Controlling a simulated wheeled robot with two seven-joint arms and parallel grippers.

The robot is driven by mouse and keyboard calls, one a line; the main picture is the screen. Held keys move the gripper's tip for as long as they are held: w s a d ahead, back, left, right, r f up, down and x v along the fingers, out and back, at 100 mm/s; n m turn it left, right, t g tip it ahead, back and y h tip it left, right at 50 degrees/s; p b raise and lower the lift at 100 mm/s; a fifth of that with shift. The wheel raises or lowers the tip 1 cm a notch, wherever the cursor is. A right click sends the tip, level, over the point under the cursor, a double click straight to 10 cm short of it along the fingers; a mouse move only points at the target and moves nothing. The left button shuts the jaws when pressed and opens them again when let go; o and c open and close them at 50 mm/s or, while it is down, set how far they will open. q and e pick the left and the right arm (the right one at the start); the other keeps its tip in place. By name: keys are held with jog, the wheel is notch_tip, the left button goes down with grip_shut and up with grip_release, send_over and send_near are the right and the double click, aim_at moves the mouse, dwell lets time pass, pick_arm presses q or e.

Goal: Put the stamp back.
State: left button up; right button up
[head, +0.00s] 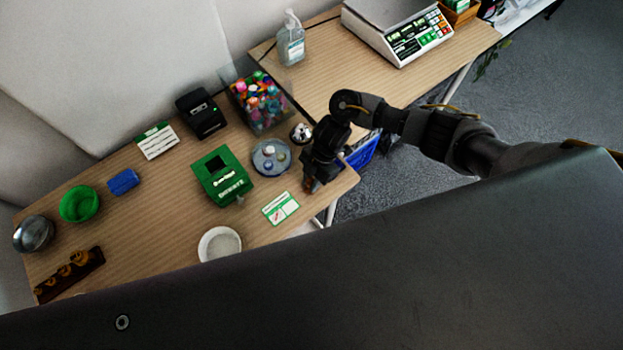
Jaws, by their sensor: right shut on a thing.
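My right gripper (313,181) is at the right end of the wooden table, pointing down. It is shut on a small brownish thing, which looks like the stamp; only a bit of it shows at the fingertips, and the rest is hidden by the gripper. The gripper is right of the round grey dish (284,150) with small coloured items, and right of and above the green-and-white card (280,208). I cannot tell whether the stamp touches the table. My left gripper is not in view.
A green box (222,176), a white bowl (219,245), a bin of colourful caps (262,106) and a black printer (201,113) stand on the table. At left are a blue block (123,182), a green bowl (80,204), a metal bowl (34,234) and a weight rack (70,275). The table's middle-left is clear.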

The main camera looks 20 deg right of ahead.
jog(key=shift+f, duration=0.1)
jog(key=o, duration=0.8)
jog(key=v, duration=1.2)
